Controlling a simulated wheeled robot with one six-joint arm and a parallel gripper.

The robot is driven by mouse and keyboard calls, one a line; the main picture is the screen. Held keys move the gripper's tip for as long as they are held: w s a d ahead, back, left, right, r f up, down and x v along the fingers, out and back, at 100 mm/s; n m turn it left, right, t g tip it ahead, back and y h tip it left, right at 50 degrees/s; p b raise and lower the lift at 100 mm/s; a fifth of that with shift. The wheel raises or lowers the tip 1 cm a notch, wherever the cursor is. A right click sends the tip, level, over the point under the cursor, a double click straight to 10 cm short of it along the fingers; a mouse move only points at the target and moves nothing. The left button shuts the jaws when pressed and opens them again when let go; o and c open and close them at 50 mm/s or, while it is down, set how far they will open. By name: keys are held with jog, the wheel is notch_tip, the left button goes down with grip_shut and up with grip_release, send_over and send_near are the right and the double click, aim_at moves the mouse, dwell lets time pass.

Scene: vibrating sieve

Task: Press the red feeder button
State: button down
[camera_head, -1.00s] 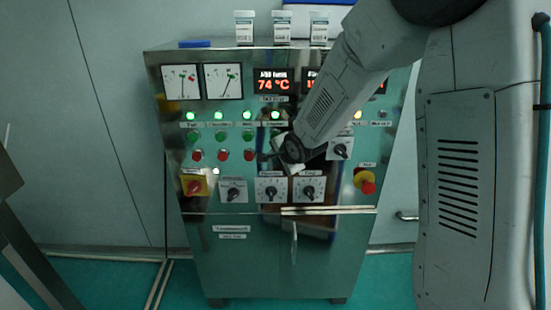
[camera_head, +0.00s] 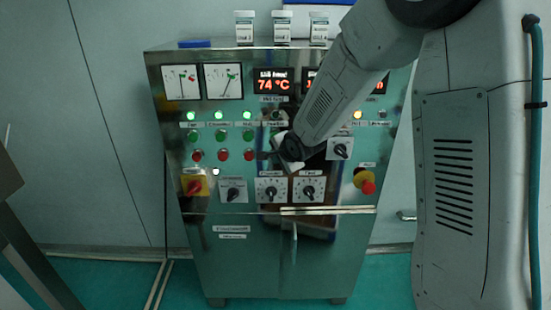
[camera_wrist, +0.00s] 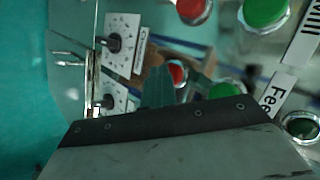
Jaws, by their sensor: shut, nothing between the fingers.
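The red feeder button (camera_wrist: 177,73) shows in the wrist view, in line with the green feeder button (camera_wrist: 225,91) and a dark lamp (camera_wrist: 301,126) by a label reading "Fee". My gripper (camera_wrist: 163,88) is shut and empty, its tip right by the red button; I cannot tell if they touch. In the head view my gripper (camera_head: 272,153) is at the fourth button column of the control cabinet (camera_head: 210,265) and hides the red feeder button. The lamp at the top of that column (camera_head: 275,115) is dark.
Other red buttons (camera_head: 222,155) and green buttons (camera_head: 219,136) lie left of my gripper, under lit lamps. Rotary knobs (camera_head: 271,190) sit below it. A red emergency stop (camera_head: 368,187) is at lower right. Bottles (camera_head: 282,27) stand on the cabinet.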

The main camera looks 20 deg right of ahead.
jog(key=shift+s+a, duration=0.25)
jog(key=shift+s, duration=0.6)
jog(key=shift+s+a, duration=0.25)
jog(key=shift+s, duration=0.55)
jog(key=shift+s+a, duration=0.3)
jog(key=shift+s, duration=0.5)
jog(key=shift+s+a, duration=0.25)
jog(key=shift+s, duration=0.55)
